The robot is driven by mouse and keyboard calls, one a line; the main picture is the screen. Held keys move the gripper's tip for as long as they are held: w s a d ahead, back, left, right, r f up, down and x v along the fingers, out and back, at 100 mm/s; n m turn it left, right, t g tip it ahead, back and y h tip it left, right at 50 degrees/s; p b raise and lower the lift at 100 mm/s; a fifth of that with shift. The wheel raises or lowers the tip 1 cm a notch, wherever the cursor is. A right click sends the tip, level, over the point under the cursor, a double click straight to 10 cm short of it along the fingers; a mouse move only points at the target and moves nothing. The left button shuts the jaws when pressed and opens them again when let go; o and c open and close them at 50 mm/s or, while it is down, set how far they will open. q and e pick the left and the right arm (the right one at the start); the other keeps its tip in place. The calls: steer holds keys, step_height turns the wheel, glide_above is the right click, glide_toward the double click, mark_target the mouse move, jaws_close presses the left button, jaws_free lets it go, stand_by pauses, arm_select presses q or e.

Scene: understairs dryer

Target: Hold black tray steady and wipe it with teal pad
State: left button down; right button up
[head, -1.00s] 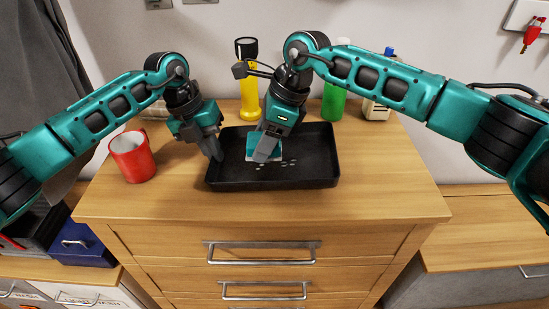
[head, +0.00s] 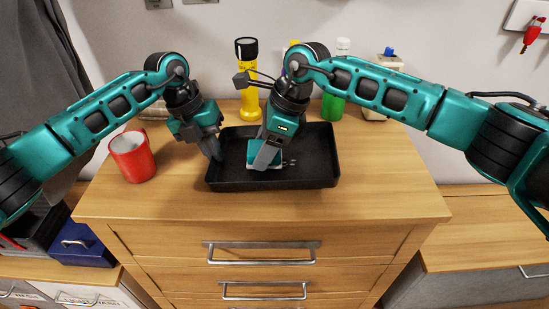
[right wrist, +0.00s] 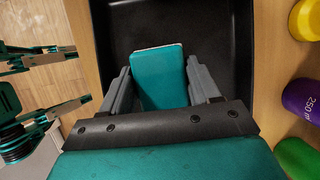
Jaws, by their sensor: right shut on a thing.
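The black tray (head: 312,165) lies flat on the wooden drawer top; its dark inside also fills the middle of the right wrist view (right wrist: 215,30). My right gripper (head: 265,158) is shut on the teal pad (head: 259,150), which is down at the tray floor. In the right wrist view the pad (right wrist: 160,75) sits between the two fingers. A few pale spots (head: 291,162) show on the tray floor right of the pad. My left gripper (head: 216,152) has its fingertips at the tray's left rim; whether they are closed on it is hidden.
A red mug (head: 132,158) stands left of the tray. Behind the tray are a yellow-and-black flashlight (head: 249,85), a green bottle (head: 333,106) and a white bottle with a blue cap (head: 376,108). The drawer top right of the tray is clear.

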mark_target(283, 164)
steer(key=shift+d+f, duration=0.1)
steer(key=shift+f, duration=0.5)
steer(key=shift+s+d+r, duration=0.1)
steer(key=shift+s+d, duration=0.05)
steer(key=shift+d, duration=1.65)
steer(key=shift+a+f, duration=0.2)
steer(key=shift+a, duration=1.6)
steer(key=shift+r, duration=0.1)
steer(key=shift+a+r, duration=0.15)
steer(key=shift+r, duration=1.1)
steer(key=shift+a+r, duration=0.15)
steer(key=shift+r, duration=1.1)
